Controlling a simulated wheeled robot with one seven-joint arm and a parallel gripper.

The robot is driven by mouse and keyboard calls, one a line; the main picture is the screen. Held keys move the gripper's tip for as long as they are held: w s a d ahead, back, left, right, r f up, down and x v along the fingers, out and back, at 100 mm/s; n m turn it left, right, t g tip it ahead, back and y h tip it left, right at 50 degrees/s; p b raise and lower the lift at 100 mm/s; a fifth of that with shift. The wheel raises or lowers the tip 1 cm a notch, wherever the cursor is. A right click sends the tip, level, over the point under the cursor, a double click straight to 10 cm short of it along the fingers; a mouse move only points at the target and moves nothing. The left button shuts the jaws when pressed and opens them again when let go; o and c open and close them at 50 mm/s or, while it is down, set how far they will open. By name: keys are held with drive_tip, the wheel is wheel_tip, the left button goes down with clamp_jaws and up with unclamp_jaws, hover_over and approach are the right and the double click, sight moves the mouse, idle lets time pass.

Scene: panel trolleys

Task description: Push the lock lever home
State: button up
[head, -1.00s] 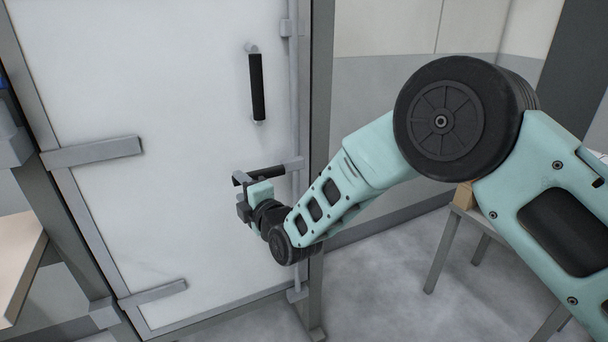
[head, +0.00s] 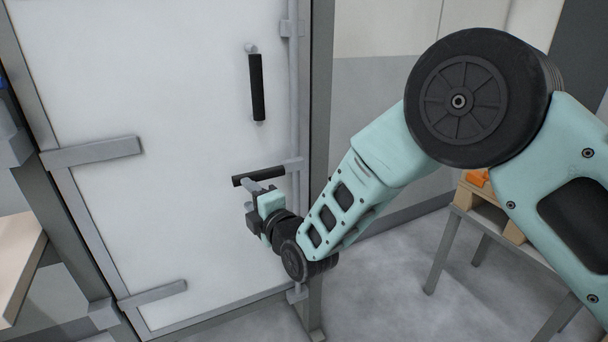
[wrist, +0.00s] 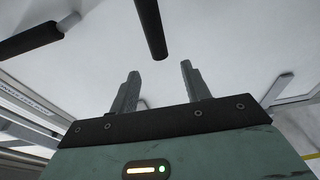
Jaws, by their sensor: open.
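The lock lever (head: 258,176) is a black grip lying roughly level on the white door (head: 180,220), joined at its right end to a grey piece on the upright lock rod (head: 295,100). My gripper (head: 252,192) is just below and in front of the lever, open and empty. In the wrist view the two grey fingers (wrist: 159,72) stand apart. A black bar (wrist: 152,28), which looks like the lever, ends just beyond the fingertips, in line with the gap. I cannot tell whether a finger touches it.
A fixed black upright handle (head: 257,87) is on the door above the lever. Grey hinge straps (head: 92,152) are at the door's left. A table with a wooden crate (head: 483,205) stands at right, partly behind my arm. Bare floor (head: 385,280) lies between.

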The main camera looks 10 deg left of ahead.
drive_tip(key=v, duration=0.4)
drive_tip(key=shift+b, duration=0.3)
drive_tip(key=s+d+r+m+g+h+p, duration=0.1)
drive_tip(key=s+d+r+m+g+h, duration=0.2)
drive_tip(key=s+d, duration=1.1)
drive_tip(key=s+d+r+m+g+h+p, duration=0.1)
drive_tip(key=s+d+r+m+g+h, duration=0.2)
drive_tip(key=s+d+m+g+h, duration=0.6)
drive_tip(key=s+d+m, duration=0.6)
drive_tip(key=d+m, duration=0.1)
drive_tip(key=shift+d+g+p, duration=0.35)
drive_tip(key=shift+g+p, duration=0.05)
